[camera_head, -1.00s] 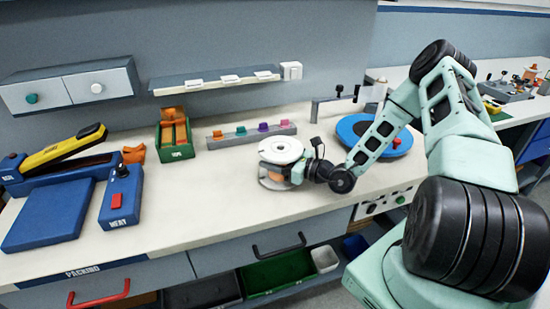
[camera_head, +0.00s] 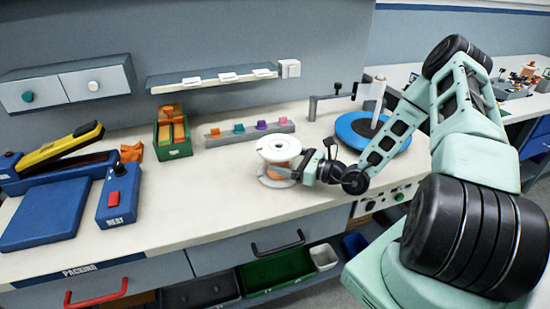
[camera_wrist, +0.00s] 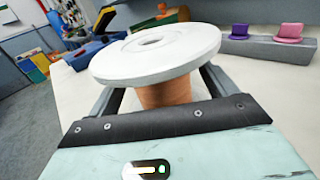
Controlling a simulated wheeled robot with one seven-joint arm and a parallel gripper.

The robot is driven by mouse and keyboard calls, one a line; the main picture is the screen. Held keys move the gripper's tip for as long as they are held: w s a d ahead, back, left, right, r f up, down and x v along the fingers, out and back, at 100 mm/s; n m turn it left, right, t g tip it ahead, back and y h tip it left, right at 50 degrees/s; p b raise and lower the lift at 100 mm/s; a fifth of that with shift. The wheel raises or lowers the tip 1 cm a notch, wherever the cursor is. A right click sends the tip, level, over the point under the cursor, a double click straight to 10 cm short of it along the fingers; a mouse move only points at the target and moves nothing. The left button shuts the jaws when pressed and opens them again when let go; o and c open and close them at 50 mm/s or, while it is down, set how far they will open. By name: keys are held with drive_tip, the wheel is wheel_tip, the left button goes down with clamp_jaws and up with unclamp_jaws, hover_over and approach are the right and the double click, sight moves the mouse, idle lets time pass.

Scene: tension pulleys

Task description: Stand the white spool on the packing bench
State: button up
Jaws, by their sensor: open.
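The white spool (camera_head: 279,150) with an orange-brown core stands upright on the packing bench (camera_head: 215,205), its lower flange at the bench top. In the wrist view the white upper flange of the spool (camera_wrist: 157,50) fills the upper middle, with the core below it. My gripper (camera_head: 296,173) is at the right side of the spool. In the wrist view its two fingers (camera_wrist: 160,88) lie either side of the core under the upper flange, spread apart. The fingertips are hidden by the flange, and I cannot tell whether the fingers touch the core.
A blue turntable (camera_head: 372,131) lies right of the spool behind my arm. A grey strip with coloured pegs (camera_head: 248,133) and a green box (camera_head: 174,139) stand behind. A blue heat sealer (camera_head: 50,205) is at left. The bench between the sealer and the spool is clear.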

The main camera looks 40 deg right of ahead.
drive_tip(key=b+v, duration=0.1)
drive_tip(key=v, duration=0.7)
drive_tip(key=shift+s, duration=0.1)
